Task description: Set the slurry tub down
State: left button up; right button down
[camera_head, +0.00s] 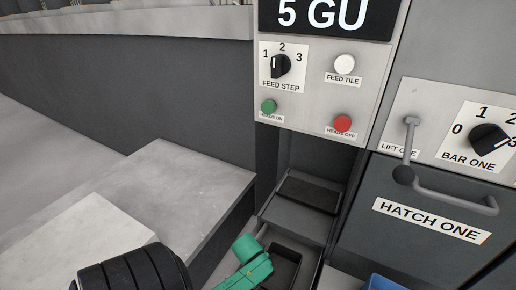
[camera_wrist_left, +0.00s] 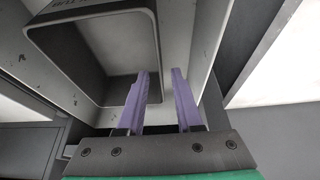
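A dark grey open tub with rounded corners (camera_wrist_left: 100,55) fills the upper left of the left wrist view. I take it to be the slurry tub; its label is cut off at the top edge. My left gripper (camera_wrist_left: 160,72) has two purple fingers standing apart, one on each side of the tub's near right wall, with no clear clamping on it. In the head view a dark open container (camera_head: 285,264), likely the same tub, sits low in the bay beside my green left wrist. The left fingers are hidden there.
A control panel (camera_head: 310,88) with a dial and buttons stands above the bay. A hatch with a bar handle (camera_head: 450,198) is on the right. A pale stone slab (camera_head: 170,185) lies at left. A blue piece (camera_head: 384,283) shows at the bottom edge.

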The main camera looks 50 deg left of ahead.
pick_arm(q)
jog(key=p+v, duration=0.1)
jog(key=v, duration=0.8)
